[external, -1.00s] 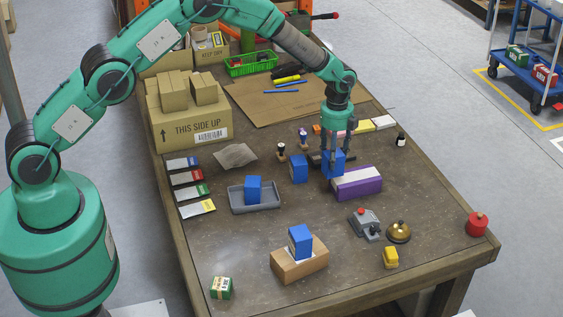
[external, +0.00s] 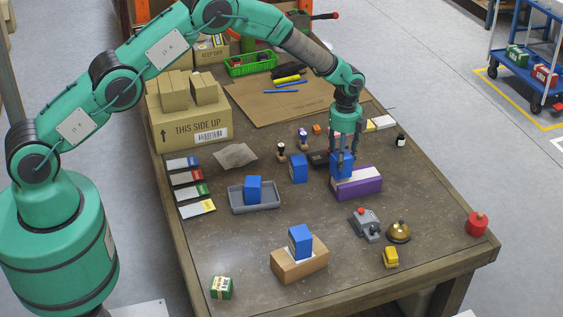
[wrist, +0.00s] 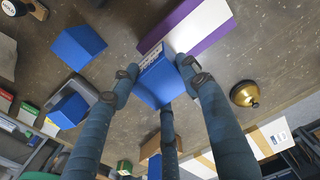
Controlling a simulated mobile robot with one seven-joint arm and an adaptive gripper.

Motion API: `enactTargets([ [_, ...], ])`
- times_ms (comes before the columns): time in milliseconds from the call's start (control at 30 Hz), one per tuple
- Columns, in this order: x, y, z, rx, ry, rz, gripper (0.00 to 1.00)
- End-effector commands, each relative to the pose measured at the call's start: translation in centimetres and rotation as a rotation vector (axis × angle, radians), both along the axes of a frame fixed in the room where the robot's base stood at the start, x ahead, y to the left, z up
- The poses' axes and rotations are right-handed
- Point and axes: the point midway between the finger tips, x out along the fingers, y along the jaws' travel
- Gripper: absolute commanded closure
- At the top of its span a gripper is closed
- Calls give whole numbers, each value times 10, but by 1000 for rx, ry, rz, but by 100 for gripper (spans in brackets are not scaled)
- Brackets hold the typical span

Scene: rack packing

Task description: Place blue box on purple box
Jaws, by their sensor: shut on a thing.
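My gripper (external: 342,154) is shut on a blue box (external: 341,166) at the left end of the purple box (external: 362,184), which has a white top and lies on the table. In the wrist view the held blue box (wrist: 160,82) sits between my fingers, and the purple box (wrist: 200,22) lies close beside or under it. I cannot tell whether the held box touches the purple one. Other blue boxes stand on the table (external: 299,169), in a grey tray (external: 253,189) and on a brown cardboard box (external: 300,242).
A grey device with a red knob (external: 366,224), a brass bell (external: 399,232) and a yellow block (external: 390,257) stand in front of the purple box. Stamps (external: 282,152) stand behind. A red weight (external: 477,223) is near the right edge. Bare table lies between.

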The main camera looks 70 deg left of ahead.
Motion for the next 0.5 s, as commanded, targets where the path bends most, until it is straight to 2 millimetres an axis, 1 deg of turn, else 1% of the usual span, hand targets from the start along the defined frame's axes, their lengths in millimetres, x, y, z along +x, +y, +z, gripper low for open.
enactTargets([
  [33, -1, 0, -6, 0, 2, 0, 85],
  [200, -1, 0, -18, 0, 1, 0, 85],
  [500, 0, 0, -20, 0, 0, 0, 85],
])
